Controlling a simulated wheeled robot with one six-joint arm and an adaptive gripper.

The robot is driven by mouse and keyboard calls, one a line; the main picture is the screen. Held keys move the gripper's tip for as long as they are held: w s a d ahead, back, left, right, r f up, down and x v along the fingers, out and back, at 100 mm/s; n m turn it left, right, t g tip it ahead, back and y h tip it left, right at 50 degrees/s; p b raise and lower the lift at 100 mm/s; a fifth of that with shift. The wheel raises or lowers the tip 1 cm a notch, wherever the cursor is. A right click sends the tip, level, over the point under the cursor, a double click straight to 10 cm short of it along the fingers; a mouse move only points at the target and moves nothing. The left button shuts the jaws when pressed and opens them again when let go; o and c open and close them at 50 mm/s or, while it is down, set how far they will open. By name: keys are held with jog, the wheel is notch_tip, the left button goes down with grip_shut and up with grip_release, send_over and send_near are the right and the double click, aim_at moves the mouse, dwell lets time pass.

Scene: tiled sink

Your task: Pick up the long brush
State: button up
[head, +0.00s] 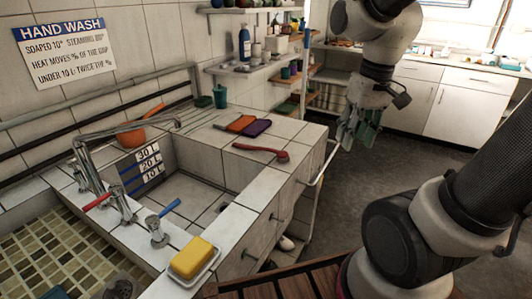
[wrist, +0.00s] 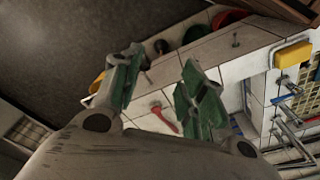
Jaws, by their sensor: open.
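The long brush (head: 262,151) is red with a long handle and lies on the tiled counter beside the sink, its head end toward the right. It also shows in the wrist view as a small red shape (wrist: 165,119), seen between my fingers and well beyond them. My gripper (head: 357,132) has green-padded fingers and hangs in the air to the right of the counter, apart from the brush. In the wrist view my gripper (wrist: 160,82) is open with nothing between its fingers.
An orange cloth or brush (head: 238,123) and a purple one (head: 256,127) lie behind the long brush. A yellow sponge (head: 192,257) sits in a dish at the front. Taps (head: 120,203) stand left of the sink basin (head: 190,195). A metal rail (head: 322,165) runs along the counter's right side.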

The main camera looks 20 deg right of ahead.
aim_at(275, 151)
jog(key=w+a+f+n+y, duration=0.1)
jog(key=w+a+f, duration=0.2)
jog(key=w+f, duration=0.2)
jog(key=w+a+f+n, duration=0.2)
jog(key=w+f, duration=0.3)
jog(key=w, duration=0.6)
jog(key=w+a+f+n+y, duration=0.1)
jog(key=w+a+f, duration=0.3)
jog(key=w, duration=0.4)
jog(key=shift+w+f+n+y, duration=0.35)
jog(key=shift+f+n, duration=0.25)
jog(key=shift+f, duration=0.25)
jog(key=w, duration=0.1)
jog(key=w+r+n+t, duration=0.1)
jog(key=w, duration=0.1)
jog(key=w+n, duration=0.1)
jog(key=w, duration=0.1)
jog(key=shift+a+r+t, duration=0.3)
jog(key=shift+a+r, duration=0.1)
jog(key=shift+w+n, duration=0.4)
jog(key=shift+n, duration=0.3)
jog(key=x, duration=0.7)
jog(key=shift+w+a+f, duration=0.1)
jog(key=shift+a+f, duration=0.1)
jog(key=shift+f, duration=0.1)
grip_shut()
